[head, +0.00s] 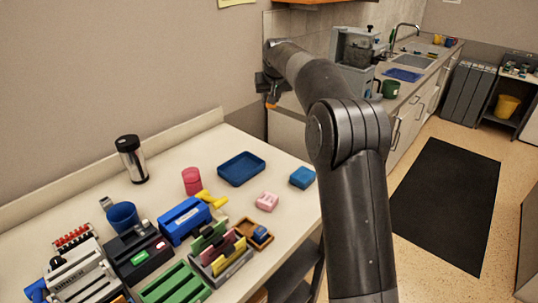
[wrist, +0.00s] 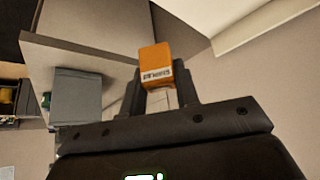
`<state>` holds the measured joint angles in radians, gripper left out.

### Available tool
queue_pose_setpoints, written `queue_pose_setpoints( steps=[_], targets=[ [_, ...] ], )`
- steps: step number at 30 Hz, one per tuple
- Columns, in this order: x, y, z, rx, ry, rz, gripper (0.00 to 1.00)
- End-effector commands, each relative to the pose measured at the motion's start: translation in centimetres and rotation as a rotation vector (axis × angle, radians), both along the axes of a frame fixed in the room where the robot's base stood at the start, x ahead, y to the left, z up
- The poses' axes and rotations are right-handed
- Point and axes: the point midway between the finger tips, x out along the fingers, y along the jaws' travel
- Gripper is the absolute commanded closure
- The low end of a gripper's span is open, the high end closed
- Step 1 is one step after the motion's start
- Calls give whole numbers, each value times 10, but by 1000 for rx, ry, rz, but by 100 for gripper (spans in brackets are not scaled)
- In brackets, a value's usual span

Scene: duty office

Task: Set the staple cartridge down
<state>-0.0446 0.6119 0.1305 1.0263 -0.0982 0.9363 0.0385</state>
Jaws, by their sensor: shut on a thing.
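The staple cartridge is an orange block with a white printed label (wrist: 156,65). It sits between the two fingers of my gripper (wrist: 159,95) in the wrist view, and its outer part sticks out past the fingertips. In the head view my gripper (head: 267,88) is raised near the wall, beyond the desk's back right corner. Only a small orange bit of the cartridge (head: 270,105) shows below it there. The cartridge is in the air, apart from any surface that I can make out.
The desk (head: 285,216) holds a blue tray (head: 241,169), a pink block (head: 267,201), a blue block (head: 302,177), a steel flask (head: 131,158) and crowded stationery at the front left. Bare desk lies around the tray. A kitchen counter with a coffee machine (head: 354,47) stands behind my arm.

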Motion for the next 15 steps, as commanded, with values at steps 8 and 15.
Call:
queue_pose_setpoints(
  steps=[8, 15],
  targets=[
    [-4, -78, 0, 2, 0, -95, 94],
    [-8, -102, -21, 3, 4, -125, 94]
  ],
)
